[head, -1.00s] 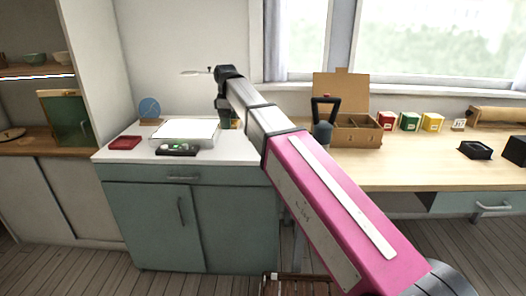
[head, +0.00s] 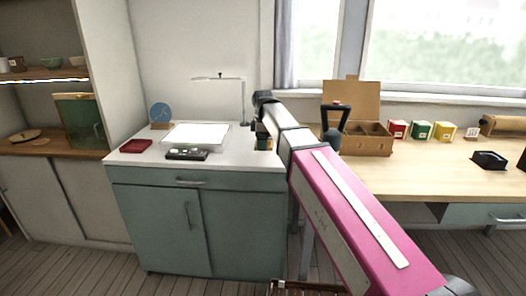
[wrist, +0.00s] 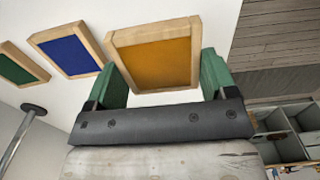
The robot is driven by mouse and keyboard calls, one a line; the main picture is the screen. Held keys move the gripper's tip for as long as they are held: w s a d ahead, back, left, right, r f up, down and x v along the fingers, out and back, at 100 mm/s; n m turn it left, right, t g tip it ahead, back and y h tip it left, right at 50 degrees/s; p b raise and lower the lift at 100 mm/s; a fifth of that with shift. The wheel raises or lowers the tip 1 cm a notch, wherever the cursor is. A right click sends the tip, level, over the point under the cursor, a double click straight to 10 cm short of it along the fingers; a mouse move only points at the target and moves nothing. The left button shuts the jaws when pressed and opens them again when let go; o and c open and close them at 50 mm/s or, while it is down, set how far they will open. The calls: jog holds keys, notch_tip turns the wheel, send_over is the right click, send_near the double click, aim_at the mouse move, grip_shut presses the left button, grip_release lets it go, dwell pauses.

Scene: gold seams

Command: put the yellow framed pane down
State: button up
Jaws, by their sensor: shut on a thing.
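My gripper (wrist: 160,75) is shut on the yellow framed pane (wrist: 152,62), with one green finger at each side of its wooden frame. In the wrist view the pane is close to the white counter top, near its edge. I cannot tell whether the pane touches the counter. In the head view my arm reaches to the right end of the white counter (head: 225,160), and the pane is mostly hidden by the wrist.
A blue framed pane (wrist: 68,55) and a green framed pane (wrist: 20,66) are in a row left of the yellow one. A light box (head: 197,136), a dark tray (head: 187,155), a red tray (head: 136,146) and a lamp (head: 242,100) stand on the counter.

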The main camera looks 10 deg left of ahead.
aim_at(263, 156)
jog(key=shift+f, duration=1.95)
jog(key=o, duration=1)
jog(key=shift+f, duration=0.1)
notch_tip(263, 156, up, 12)
jog(key=shift+r, duration=0.15)
